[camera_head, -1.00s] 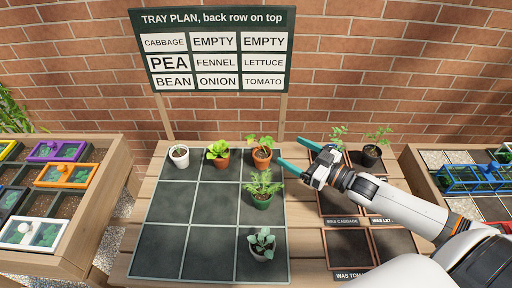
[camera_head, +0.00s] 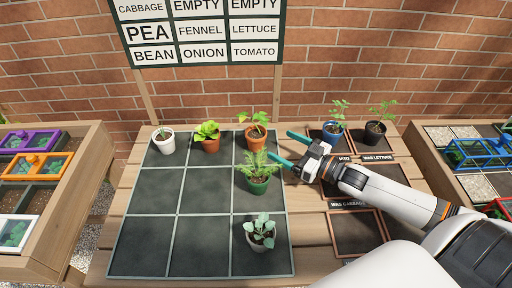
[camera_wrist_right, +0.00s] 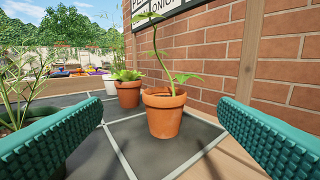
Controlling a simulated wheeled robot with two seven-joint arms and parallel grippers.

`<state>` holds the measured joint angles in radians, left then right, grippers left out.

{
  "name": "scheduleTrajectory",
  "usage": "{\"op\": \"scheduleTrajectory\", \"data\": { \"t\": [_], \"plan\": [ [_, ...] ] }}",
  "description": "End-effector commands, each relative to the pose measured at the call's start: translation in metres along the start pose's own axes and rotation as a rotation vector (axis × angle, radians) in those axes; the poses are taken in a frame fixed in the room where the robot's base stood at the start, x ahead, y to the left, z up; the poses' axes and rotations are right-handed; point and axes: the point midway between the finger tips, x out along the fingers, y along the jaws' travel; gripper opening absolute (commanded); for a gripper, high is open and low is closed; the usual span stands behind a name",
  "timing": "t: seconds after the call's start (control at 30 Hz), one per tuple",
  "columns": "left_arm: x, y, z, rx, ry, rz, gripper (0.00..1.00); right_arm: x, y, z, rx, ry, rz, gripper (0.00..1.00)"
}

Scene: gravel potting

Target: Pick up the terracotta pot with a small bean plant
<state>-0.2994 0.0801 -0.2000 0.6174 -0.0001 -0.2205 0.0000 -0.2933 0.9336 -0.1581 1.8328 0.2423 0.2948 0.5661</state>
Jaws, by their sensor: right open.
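The terracotta pot with a small bean plant (camera_head: 256,132) stands upright in the back right cell of the tray (camera_head: 204,232). It has a tall stem and a few broad leaves. My right gripper (camera_head: 281,146) is open and empty, just right of this pot, with its teal fingers pointing left. In the right wrist view the pot (camera_wrist_right: 164,118) stands ahead, between the two fingers in the picture. I see no contact between the fingers and the pot. My left gripper is not in view.
A green pot (camera_head: 258,186) with a feathery plant stands close in front of the gripper. Another terracotta pot (camera_head: 208,145) and a white pot (camera_head: 164,145) stand left in the back row. A blue pot (camera_head: 333,134) and a black pot (camera_head: 374,134) stand behind my right arm.

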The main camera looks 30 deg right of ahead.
Motion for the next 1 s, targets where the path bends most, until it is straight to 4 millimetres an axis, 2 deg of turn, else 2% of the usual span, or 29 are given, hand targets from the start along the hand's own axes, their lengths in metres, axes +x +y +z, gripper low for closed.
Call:
{"op": "scheduleTrajectory", "data": {
  "t": [0.03,0.07,0.23,0.53,0.83,1.0],
  "plan": [
    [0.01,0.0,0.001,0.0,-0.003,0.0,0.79,0.0,0.0,-0.009,0.0,0.0,0.0,0.83],
    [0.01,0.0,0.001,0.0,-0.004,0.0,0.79,0.001,0.0,-0.01,0.0,-0.001,0.0,0.83],
    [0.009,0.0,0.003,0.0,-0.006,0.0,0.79,0.014,-0.001,-0.007,-0.001,-0.004,-0.001,0.83],
    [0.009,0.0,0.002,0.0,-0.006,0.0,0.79,0.057,-0.001,-0.007,0.0,-0.004,-0.001,0.83],
    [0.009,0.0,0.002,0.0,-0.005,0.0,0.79,0.074,-0.002,-0.008,-0.001,-0.002,0.0,0.83],
    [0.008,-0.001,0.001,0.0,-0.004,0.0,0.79,0.095,-0.006,-0.008,0.0,-0.003,0.0,0.83]
  ]
}}
